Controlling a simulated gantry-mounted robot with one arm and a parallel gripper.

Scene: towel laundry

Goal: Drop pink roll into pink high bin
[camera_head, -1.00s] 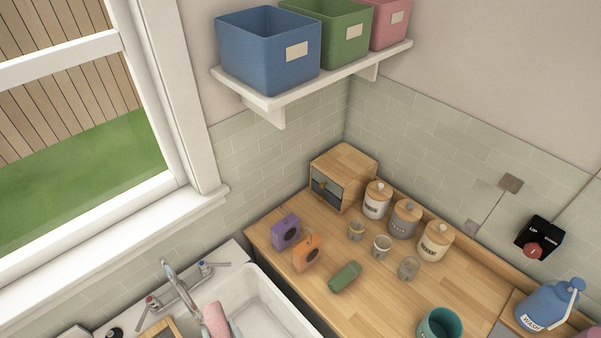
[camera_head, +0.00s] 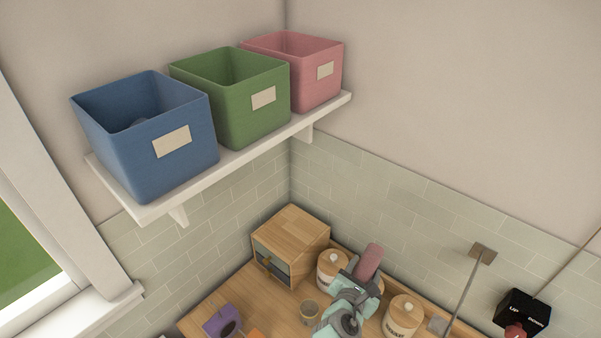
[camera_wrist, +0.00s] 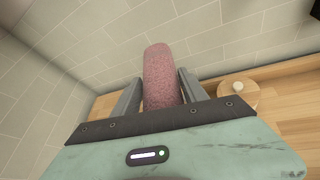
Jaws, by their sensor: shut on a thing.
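The pink roll (camera_wrist: 161,78) is a fuzzy rolled towel held upright between the two fingers of my gripper (camera_wrist: 160,92) in the wrist view. In the head view my teal gripper (camera_head: 357,279) is above the counter in front of the canisters, with the pink roll (camera_head: 369,262) sticking up from it. The pink bin (camera_head: 318,84) stands on the wall shelf at its right end, open at the top. My gripper and the roll are below and to the right of the bin in the picture. The bin's inside floor is hidden.
A green bin (camera_head: 240,108) and a blue bin (camera_head: 165,150) share the white shelf (camera_head: 150,208). A wooden drawer box (camera_head: 292,235), canisters (camera_head: 402,318) and a purple soap box (camera_head: 221,321) stand on the counter. A black switch box (camera_head: 522,312) is on the right wall.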

